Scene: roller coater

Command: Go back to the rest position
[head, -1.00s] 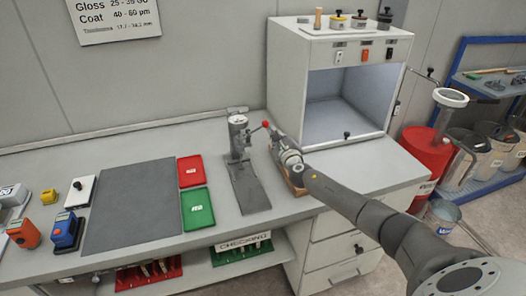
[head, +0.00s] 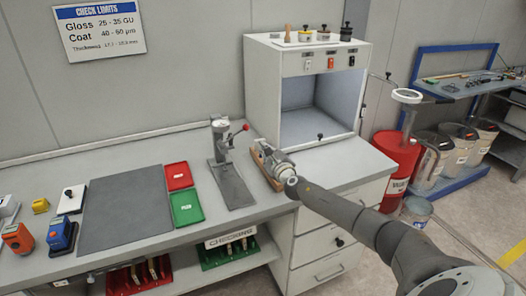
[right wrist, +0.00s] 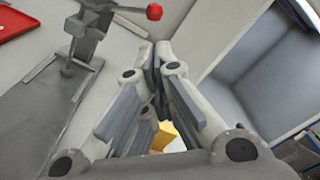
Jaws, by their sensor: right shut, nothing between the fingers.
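My right gripper (head: 262,150) is shut and empty above the bench, beside a wooden piece (head: 277,184) that it and my arm partly cover in the head view. It stands just right of the grey lever stand with the red knob (head: 222,145). In the right wrist view the fingers (right wrist: 155,62) meet at the tips, with a yellow and orange patch (right wrist: 165,135) showing past them. My left gripper is in neither view.
The open white cabinet (head: 312,110) stands close behind my right gripper. Red (head: 178,176) and green (head: 186,207) trays and a dark mat (head: 125,210) lie to the left. A red drum (head: 398,160) stands on the floor at right.

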